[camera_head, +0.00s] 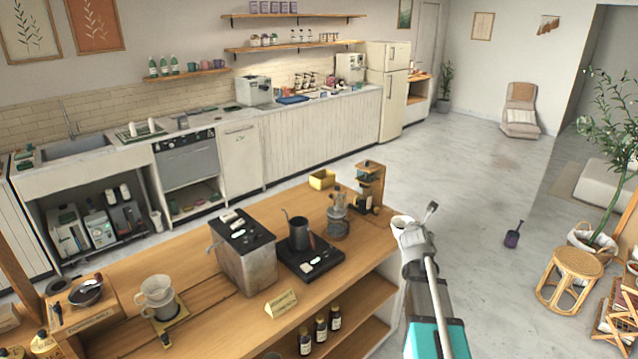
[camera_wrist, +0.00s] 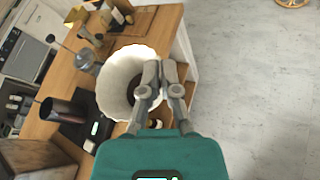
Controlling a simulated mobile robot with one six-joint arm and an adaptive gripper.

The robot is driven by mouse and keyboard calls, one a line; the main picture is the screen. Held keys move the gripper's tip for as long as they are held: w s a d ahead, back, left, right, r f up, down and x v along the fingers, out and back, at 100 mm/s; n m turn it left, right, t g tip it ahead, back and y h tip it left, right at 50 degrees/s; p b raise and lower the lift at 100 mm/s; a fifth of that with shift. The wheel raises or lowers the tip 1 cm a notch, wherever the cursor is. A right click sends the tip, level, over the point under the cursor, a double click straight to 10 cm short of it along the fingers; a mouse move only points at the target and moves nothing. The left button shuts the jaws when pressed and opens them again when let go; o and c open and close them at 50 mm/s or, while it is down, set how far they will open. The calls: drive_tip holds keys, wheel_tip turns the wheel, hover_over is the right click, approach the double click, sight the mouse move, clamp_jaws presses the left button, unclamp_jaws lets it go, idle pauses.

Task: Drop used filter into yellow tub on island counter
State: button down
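The used filter (camera_wrist: 112,75) is a white fluted paper cone with dark grounds inside. My gripper (camera_wrist: 160,72) is shut on its right rim in the wrist view, and the filter's mouth faces the camera. In the head view the filter (camera_head: 402,221) shows as a small white shape at the tip of my gripper (camera_head: 415,228), beyond the island's right end. The yellow tub (camera_head: 321,180) stands open on the far edge of the island counter (camera_head: 190,290), to the left of and beyond my gripper. In the wrist view a yellow piece of it (camera_wrist: 76,14) shows at upper left.
Between gripper and tub stand a wooden stand (camera_head: 369,185) and a glass-and-metal brewer (camera_head: 338,218). A dark pitcher (camera_head: 298,234), a metal box (camera_head: 243,255) and a dripper (camera_head: 157,293) are farther left. Open floor lies right of the island.

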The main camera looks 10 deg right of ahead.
idle(0.3)
drive_tip(key=shift+r+p, duration=1.4)
drive_tip(key=shift+w, duration=0.1)
drive_tip(key=shift+d, duration=0.2)
